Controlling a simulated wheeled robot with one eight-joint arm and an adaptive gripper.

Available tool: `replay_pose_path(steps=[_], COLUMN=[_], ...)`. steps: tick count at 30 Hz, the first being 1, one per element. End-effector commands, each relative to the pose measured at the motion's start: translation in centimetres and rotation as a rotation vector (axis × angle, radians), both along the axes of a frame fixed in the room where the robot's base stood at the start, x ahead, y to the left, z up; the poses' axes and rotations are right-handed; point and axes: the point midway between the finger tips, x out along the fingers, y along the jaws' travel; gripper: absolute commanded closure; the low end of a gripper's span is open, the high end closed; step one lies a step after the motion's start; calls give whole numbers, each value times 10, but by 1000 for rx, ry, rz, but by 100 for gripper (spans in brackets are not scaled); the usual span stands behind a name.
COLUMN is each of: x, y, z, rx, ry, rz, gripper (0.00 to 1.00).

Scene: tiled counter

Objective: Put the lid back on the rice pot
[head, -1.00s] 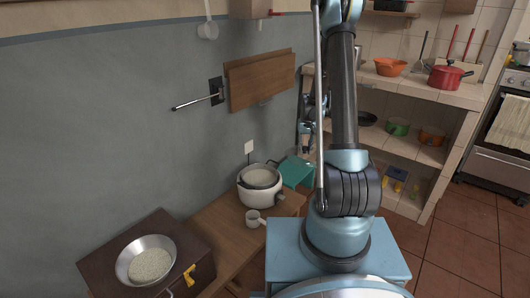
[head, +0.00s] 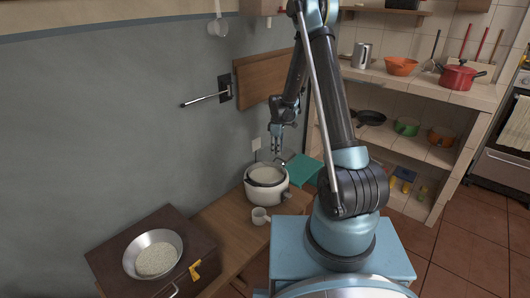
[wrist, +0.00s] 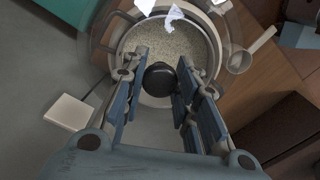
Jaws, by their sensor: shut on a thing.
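The rice pot (head: 266,194) is a white, round cooker on the low wooden bench by the wall; rice shows inside it in the wrist view (wrist: 172,42). The lid is clear glass with a black knob (wrist: 160,79). My gripper (head: 277,150) has its fingers closed on either side of that knob in the wrist view (wrist: 160,88). The lid is held above the pot and its clear edge reaches past the pot's rim on the left. The gap between lid and pot is hard to judge. In the head view the lid is barely visible.
A metal bowl of rice (head: 135,262) sits on a brown box at left. A wall-mounted wooden board (head: 262,86) and lever (head: 205,99) are nearby.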

Motion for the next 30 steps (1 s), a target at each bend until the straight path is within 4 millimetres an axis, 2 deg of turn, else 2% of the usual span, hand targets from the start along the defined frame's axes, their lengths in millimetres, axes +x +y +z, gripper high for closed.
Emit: replay_pose_path(steps=[1, 3, 9, 17, 30], x=[-2, -4, -8, -8, -8], y=[14, 29, 51, 54, 54], z=[-2, -4, -7, -17, -51], rx=[0, 0, 0, 1, 1], ry=[0, 0, 0, 0, 0], rz=[80, 183, 349, 374, 372], gripper=[98, 98, 98, 98, 98])
